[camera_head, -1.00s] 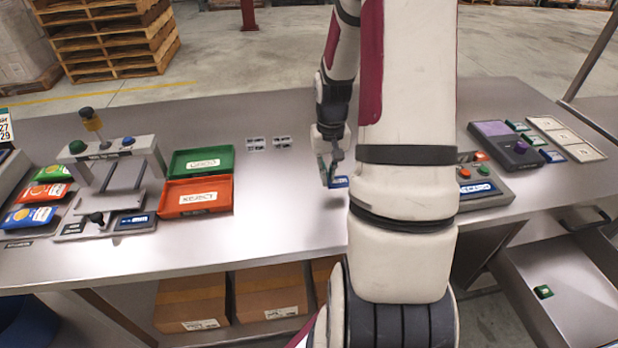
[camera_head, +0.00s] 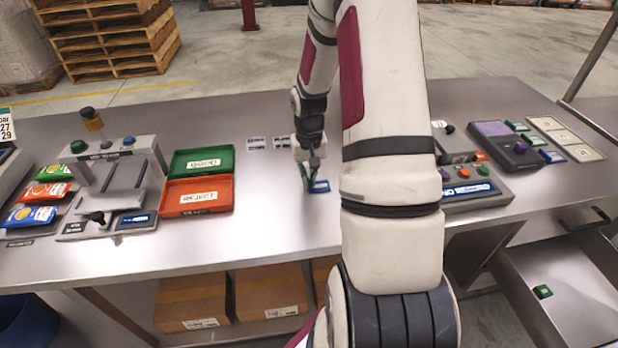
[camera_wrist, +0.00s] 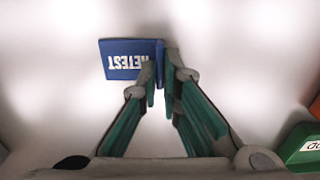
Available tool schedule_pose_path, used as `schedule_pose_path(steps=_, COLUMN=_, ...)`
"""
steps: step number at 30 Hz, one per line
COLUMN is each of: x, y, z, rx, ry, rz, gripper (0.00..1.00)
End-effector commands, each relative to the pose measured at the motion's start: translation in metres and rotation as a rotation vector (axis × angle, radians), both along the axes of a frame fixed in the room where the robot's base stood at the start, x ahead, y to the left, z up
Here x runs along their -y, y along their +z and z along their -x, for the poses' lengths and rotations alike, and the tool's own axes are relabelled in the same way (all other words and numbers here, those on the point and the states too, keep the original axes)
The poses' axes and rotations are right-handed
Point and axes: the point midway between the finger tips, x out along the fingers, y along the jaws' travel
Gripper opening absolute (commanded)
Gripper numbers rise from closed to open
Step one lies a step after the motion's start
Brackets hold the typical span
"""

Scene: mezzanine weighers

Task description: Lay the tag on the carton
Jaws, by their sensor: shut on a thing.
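The tag is a blue plate marked RETEST (camera_wrist: 122,62). My gripper (camera_wrist: 161,82) is shut on the tag's upright edge in the wrist view. In the head view the tag (camera_head: 320,187) is small and held over the bare middle of the table by my gripper (camera_head: 311,176); its exact height cannot be told. Brown cartons stand below the table: one at the left (camera_head: 190,300), one beside it (camera_head: 270,292), and another partly hidden by my arm. They are well apart from the tag.
A green tray (camera_head: 201,163) and a red REJECT tray (camera_head: 196,196) sit left of my gripper. A weigher (camera_head: 110,150) and colored packets (camera_head: 42,191) lie farther left. A button box (camera_head: 478,192) and an open drawer (camera_head: 570,290) are right. White labels (camera_head: 256,143) lie behind.

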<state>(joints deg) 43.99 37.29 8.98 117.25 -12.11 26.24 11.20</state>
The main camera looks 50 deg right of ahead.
Motion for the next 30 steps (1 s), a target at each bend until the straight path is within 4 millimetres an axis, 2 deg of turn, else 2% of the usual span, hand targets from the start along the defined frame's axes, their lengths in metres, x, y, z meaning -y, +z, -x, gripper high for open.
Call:
schedule_pose_path(steps=2, x=0.000, y=-0.003, z=0.000, rx=-0.002, ry=0.000, rz=-0.001, gripper=0.00)
schedule_pose_path(steps=3, x=0.000, y=-0.002, z=0.000, rx=-0.001, ry=0.000, rz=-0.001, gripper=0.15)
schedule_pose_path(steps=5, x=0.000, y=-0.002, z=0.000, rx=-0.001, ry=0.000, rz=-0.001, gripper=0.26)
schedule_pose_path(steps=14, x=0.000, y=-0.001, z=0.000, rx=-0.001, ry=0.000, rz=-0.001, gripper=0.26)
schedule_pose_path(steps=17, x=0.001, y=0.005, z=0.000, rx=0.002, ry=0.000, rz=0.001, gripper=0.26)
schedule_pose_path(steps=20, x=0.001, y=0.017, z=-0.001, rx=0.002, ry=0.000, rz=0.003, gripper=0.26)
schedule_pose_path(steps=30, x=0.001, y=0.086, z=0.000, rx=0.003, ry=0.001, rz=0.003, gripper=0.26)
